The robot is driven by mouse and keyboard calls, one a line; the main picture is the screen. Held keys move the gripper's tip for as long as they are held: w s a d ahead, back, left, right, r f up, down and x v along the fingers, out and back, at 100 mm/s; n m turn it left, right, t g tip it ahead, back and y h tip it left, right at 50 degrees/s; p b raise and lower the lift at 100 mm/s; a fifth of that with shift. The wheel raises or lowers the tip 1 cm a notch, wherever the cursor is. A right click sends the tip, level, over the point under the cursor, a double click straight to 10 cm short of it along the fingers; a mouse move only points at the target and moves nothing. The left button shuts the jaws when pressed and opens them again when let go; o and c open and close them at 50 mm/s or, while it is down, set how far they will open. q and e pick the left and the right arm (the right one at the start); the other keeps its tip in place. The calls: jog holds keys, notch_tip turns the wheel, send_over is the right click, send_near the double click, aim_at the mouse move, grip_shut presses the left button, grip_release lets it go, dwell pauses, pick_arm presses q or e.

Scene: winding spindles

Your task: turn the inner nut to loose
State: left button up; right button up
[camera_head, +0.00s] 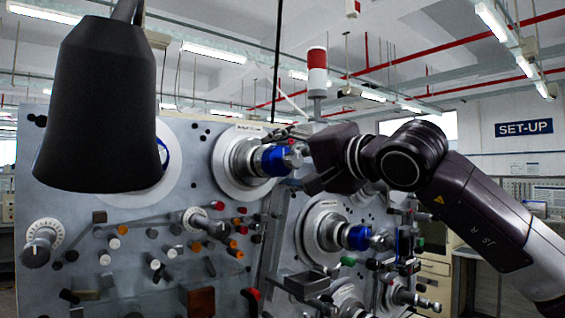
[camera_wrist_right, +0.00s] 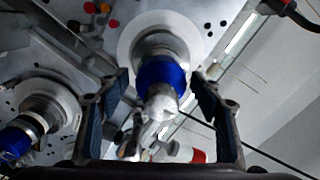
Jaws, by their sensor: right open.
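The upper spindle (camera_head: 240,160) has a round silver flange, a blue collar (camera_head: 277,160) and a silver end piece. My right gripper (camera_head: 298,158) is at this spindle's outer end, coming from the right. In the right wrist view its two fingers stand apart on either side of the blue collar (camera_wrist_right: 162,74) and the silver end piece (camera_wrist_right: 160,104). I see gaps on both sides, so the gripper looks open and not clamped. Which part is the inner nut is not clear from the frames. My left gripper is not in view.
A lower spindle with a blue collar (camera_head: 357,238) sits below right; it also shows in the right wrist view (camera_wrist_right: 16,138). A large black cone (camera_head: 98,105) stands out at the upper left. Several knobs and pegs cover the grey panel (camera_head: 130,225). A red-and-white signal lamp (camera_head: 317,70) rises behind.

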jog(key=shift+d, duration=0.1)
jog(key=v, duration=1.2)
